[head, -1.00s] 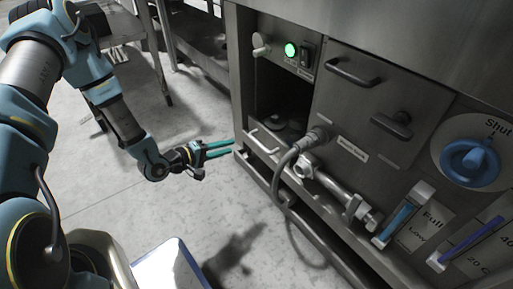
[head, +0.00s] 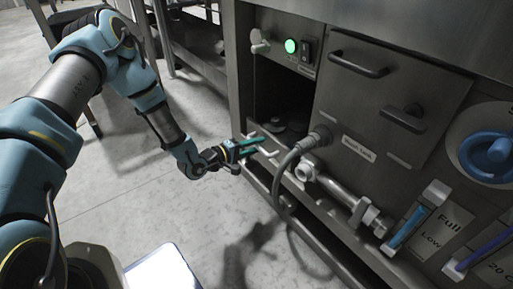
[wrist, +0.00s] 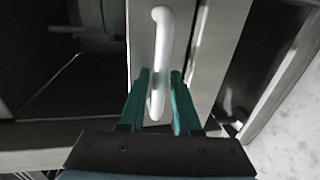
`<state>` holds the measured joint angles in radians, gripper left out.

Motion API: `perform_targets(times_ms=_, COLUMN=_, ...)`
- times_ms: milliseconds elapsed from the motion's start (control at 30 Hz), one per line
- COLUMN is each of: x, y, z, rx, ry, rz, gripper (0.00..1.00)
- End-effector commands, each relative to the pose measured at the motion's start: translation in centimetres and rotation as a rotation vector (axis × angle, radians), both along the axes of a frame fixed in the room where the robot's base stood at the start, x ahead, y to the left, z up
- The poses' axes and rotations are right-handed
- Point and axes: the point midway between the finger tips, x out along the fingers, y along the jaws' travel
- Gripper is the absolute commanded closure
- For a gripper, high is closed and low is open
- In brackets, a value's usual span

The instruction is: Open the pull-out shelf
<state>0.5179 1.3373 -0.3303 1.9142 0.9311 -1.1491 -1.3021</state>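The pull-out shelf (wrist: 141,40) sits low in the dark open bay of the metal machine, its front roughly flush with the bay. Its pale bar handle (wrist: 161,40) runs lengthwise up the middle of the wrist view. My gripper (head: 259,146) is at the shelf front in the head view, its teal fingers apart. In the wrist view my gripper (wrist: 160,76) has one finger on each side of the handle's near part. Contact cannot be told. The fingers partly hide the handle in the head view.
A grey hose (head: 279,180) hangs just right of my gripper, beside a metal pipe valve (head: 335,187). A closed panel (head: 390,95) with two handles and a green light (head: 291,46) are above.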

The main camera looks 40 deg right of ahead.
Motion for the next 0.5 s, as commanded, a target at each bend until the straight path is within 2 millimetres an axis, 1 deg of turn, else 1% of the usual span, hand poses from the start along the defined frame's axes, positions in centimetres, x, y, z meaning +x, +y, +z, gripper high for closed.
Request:
perform_targets(times_ms=267, x=0.0, y=-0.17, z=-0.01, rx=0.0, ry=0.0, rz=0.0, gripper=0.68)
perform_targets(times_ms=367, x=0.0, y=-0.16, z=-0.01, rx=0.0, ry=0.0, rz=0.0, gripper=0.77)
perform_targets(times_ms=500, x=0.0, y=-0.15, z=-0.02, rx=0.0, ry=0.0, rz=0.0, gripper=0.93)
